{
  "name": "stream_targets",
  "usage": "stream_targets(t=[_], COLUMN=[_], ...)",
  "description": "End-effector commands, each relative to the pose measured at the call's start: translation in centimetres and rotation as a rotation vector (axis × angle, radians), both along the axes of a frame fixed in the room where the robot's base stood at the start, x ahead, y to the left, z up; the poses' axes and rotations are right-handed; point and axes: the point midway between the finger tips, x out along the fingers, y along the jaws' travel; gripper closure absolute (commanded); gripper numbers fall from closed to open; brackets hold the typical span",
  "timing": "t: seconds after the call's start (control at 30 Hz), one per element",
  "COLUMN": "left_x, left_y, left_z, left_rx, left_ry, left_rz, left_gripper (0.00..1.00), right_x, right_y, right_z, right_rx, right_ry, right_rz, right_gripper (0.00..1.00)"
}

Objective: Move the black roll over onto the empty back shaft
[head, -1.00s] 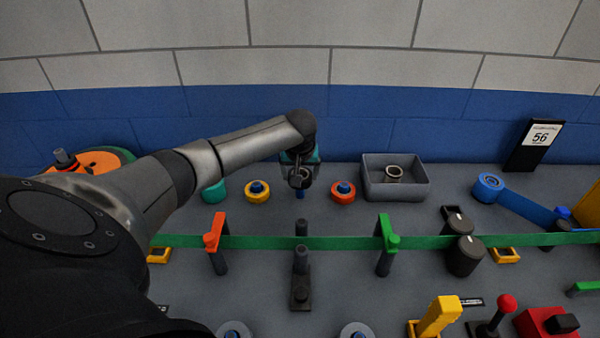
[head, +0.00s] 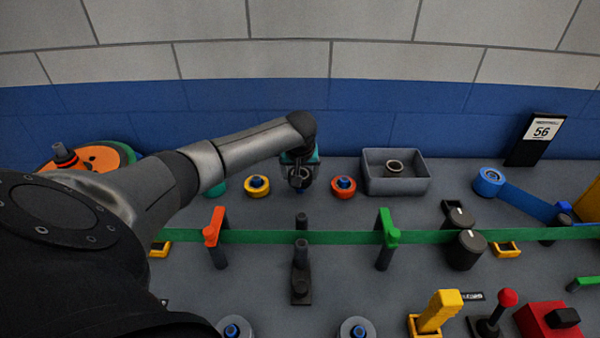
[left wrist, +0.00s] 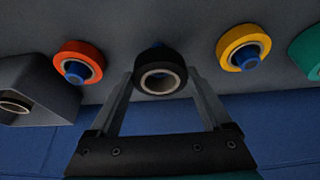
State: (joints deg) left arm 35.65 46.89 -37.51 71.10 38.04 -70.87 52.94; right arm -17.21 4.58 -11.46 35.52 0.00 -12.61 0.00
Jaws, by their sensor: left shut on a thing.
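My left gripper (head: 300,172) is shut on the black roll (left wrist: 158,72), gripping it by its sides. In the left wrist view the roll's pale core faces the camera, and no shaft shows in its hole. A bit of the blue back shaft (left wrist: 156,45) shows just behind the roll's upper edge. In the head view the gripper and roll are over this shaft (head: 299,187), between the yellow roll (head: 257,186) and the orange roll (head: 343,187). The gripper partly hides the roll there. I cannot tell the exact gap between roll and shaft. My right gripper is not in view.
A grey bin (head: 395,182) with a ring (head: 395,169) in it stands right of the orange roll. A teal roll (left wrist: 306,52) sits beyond the yellow one. The green belt (head: 340,237) runs across in front. A blue roll (head: 489,180) stands farther right.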

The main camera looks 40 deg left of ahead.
Motion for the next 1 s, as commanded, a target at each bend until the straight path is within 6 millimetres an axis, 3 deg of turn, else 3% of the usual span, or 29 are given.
stream_targets(t=[0.63, 0.93, 0.97, 1.0], left_x=[0.0, 0.1, 0.1, 0.1], left_y=[-0.1, 0.0, 0.0, 0.0], left_z=[-3.0, -3.2, -3.2, -3.2], left_rx=[-0.001, -0.001, -0.001, -0.001], left_ry=[0.000, -0.001, -0.001, -0.001], left_rz=[0.000, 0.000, 0.000, 0.000], left_gripper=[0.76, 0.76, 0.14, 0.10], right_x=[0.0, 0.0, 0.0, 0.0], right_y=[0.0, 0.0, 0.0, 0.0], right_z=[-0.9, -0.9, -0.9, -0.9], right_rx=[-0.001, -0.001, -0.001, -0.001], right_ry=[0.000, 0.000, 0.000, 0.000], right_rz=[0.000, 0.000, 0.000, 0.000], right_gripper=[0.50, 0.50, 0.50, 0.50])
